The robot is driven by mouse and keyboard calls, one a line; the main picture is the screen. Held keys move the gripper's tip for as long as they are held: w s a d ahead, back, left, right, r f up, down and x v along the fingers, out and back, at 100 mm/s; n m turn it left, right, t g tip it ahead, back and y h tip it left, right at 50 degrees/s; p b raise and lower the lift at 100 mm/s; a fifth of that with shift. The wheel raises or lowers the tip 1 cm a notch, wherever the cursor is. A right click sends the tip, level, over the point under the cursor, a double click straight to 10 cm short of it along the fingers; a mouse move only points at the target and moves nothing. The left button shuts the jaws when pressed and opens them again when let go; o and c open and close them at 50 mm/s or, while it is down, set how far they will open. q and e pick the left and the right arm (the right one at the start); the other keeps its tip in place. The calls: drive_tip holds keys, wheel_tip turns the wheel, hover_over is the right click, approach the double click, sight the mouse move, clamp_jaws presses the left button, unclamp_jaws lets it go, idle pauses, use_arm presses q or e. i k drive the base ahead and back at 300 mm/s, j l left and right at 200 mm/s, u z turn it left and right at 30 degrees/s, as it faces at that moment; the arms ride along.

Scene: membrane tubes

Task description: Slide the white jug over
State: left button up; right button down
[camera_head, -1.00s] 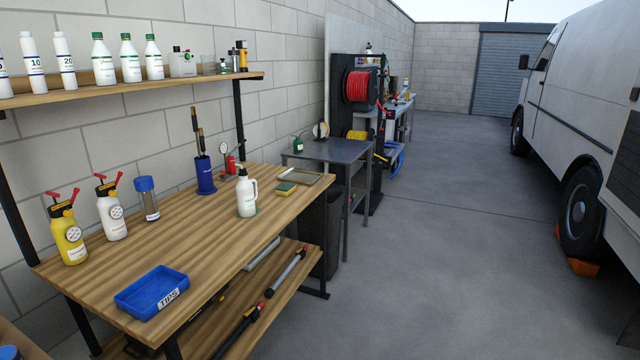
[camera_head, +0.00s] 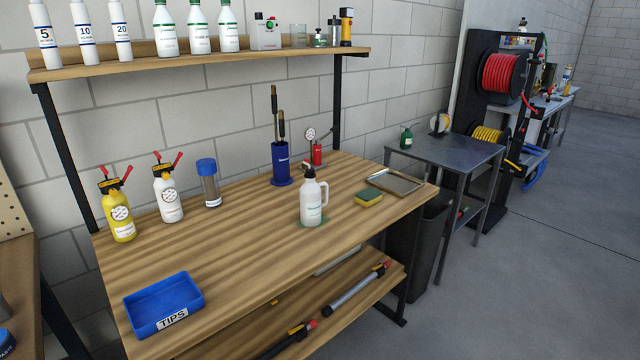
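The white jug (camera_head: 313,202) stands upright on the wooden workbench (camera_head: 240,262), right of the middle of its top. Neither of my grippers is in view.
A green and yellow sponge (camera_head: 368,198) and a shallow metal tray (camera_head: 396,182) lie right of the jug. A blue holder (camera_head: 282,165) stands behind it. A blue TIPS tray (camera_head: 163,303) is at front left; yellow (camera_head: 120,215) and white (camera_head: 168,198) sprayers stand behind. The bench's middle is clear.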

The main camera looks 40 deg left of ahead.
sight(310, 192)
drive_tip(key=i+l+u, duration=0.15)
drive_tip(key=i+u, duration=0.2)
drive_tip(key=i+l+u, duration=0.15)
drive_tip(key=u, duration=0.2)
drive_tip(key=i+l+u, duration=0.5)
drive_tip(key=l+u, duration=0.2)
drive_tip(key=i+l+u, duration=0.15)
drive_tip(key=l+u, duration=0.2)
drive_tip(key=i+l+u, duration=0.1)
drive_tip(key=l+u, duration=0.6)
drive_tip(key=l, duration=0.15)
drive_tip(key=l+u, duration=0.35)
drive_tip(key=l, duration=0.15)
